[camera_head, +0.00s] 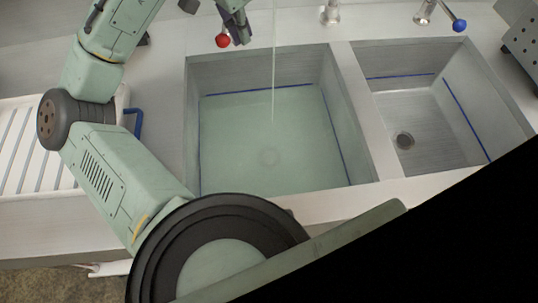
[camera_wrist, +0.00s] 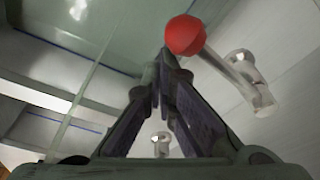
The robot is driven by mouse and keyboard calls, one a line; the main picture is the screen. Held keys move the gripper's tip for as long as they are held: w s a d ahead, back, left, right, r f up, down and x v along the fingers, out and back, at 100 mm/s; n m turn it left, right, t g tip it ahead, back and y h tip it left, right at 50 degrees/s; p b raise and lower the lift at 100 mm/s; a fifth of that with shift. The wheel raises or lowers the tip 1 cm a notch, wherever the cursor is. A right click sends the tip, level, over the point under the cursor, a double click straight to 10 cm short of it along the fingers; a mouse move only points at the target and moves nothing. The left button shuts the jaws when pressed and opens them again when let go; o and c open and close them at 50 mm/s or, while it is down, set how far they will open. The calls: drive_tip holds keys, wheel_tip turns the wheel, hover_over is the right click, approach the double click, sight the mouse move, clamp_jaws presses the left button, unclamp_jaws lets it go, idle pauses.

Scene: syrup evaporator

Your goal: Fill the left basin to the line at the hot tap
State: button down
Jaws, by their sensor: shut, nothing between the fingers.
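The left basin (camera_head: 190,120) holds pale green water (camera_head: 235,135). Its surface appears close to the blue line (camera_head: 260,90) on the walls; I cannot tell if it meets it exactly. A thin stream (camera_head: 273,70) runs down into it. The red knob (camera_head: 222,40) of the hot tap is at the back edge; in the wrist view the red knob (camera_wrist: 185,35) sits on a metal lever (camera_wrist: 235,78). My gripper (camera_head: 240,38) is shut and empty, its fingertips (camera_wrist: 165,58) right beside the knob. I cannot tell if they touch it.
The right basin (camera_head: 355,75) is empty, with a drain (camera_head: 404,140) and its own blue line. A blue-knobbed tap (camera_head: 459,25) stands behind it. A ribbed drainboard (camera_head: 30,150) lies at the left, near a blue handle (camera_head: 136,122). A perforated grey box (camera_head: 522,40) is at the right.

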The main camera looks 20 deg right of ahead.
drive_tip(key=shift+w+a+p, duration=0.25)
drive_tip(key=shift+w+a, duration=0.2)
drive_tip(key=shift+a, duration=0.4)
drive_tip(key=shift+w+a+p, duration=0.25)
drive_tip(key=shift+w+a, duration=0.15)
drive_tip(key=shift+a, duration=0.45)
drive_tip(key=shift+d+r, duration=0.15)
drive_tip(key=shift+r, duration=1.35)
drive_tip(key=shift+d+r, duration=0.15)
drive_tip(key=shift+r, duration=1.35)
drive_tip(key=w+a, duration=0.5)
drive_tip(key=a, duration=0.3)
drive_tip(key=shift+a+f+b, duration=0.2)
drive_tip(key=shift+f+b, duration=0.6)
drive_tip(key=shift+f, duration=2.15)
